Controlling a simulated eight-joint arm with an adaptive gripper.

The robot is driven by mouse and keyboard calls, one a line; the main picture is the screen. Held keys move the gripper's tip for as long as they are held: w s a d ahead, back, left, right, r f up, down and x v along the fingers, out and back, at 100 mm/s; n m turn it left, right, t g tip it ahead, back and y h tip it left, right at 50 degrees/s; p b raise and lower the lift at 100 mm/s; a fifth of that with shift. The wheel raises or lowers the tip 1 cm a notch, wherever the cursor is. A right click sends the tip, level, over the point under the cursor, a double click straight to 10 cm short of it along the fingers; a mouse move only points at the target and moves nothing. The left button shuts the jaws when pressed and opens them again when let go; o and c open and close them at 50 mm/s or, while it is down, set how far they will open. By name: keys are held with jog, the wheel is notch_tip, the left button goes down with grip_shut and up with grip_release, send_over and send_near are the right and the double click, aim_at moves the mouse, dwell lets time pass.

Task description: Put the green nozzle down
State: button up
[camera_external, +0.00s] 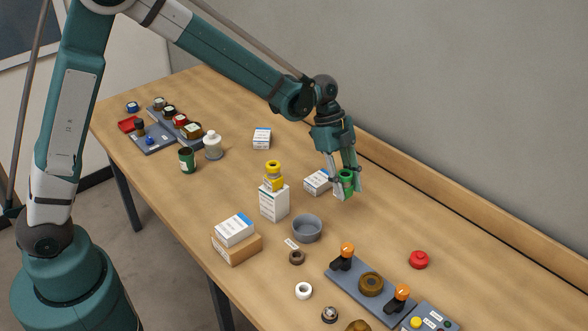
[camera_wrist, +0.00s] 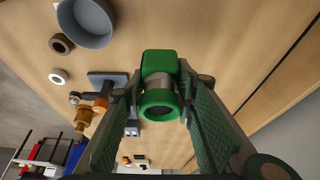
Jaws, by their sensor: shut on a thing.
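The green nozzle (camera_external: 346,177) is held between the fingers of my gripper (camera_external: 345,183), above the table (camera_external: 380,207) on its far side. In the wrist view the green nozzle (camera_wrist: 158,85) sits between the two fingers of my gripper (camera_wrist: 158,90), with its round open end toward the camera. My gripper is shut on it. A small white box (camera_external: 318,182) lies just left of the gripper in the external view. How far the nozzle is above the table is hard to tell.
A grey bowl (camera_external: 307,229), a white box with a yellow part (camera_external: 273,175) on it, and a brown ring (camera_external: 297,257) stand nearby. A grey fixture with orange-topped clamps (camera_external: 371,283) and a red knob (camera_external: 419,259) are nearer. Table right of the bowl is clear.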

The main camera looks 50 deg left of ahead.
jog(key=shift+f, duration=3.1)
jog(key=shift+f+b, duration=0.3)
jog(key=shift+f, duration=1.6)
jog(key=shift+f, duration=0.15)
jog(key=o, duration=1)
jog(key=shift+r, duration=0.2)
jog(key=v, duration=1.2)
jog(key=shift+p, duration=0.35)
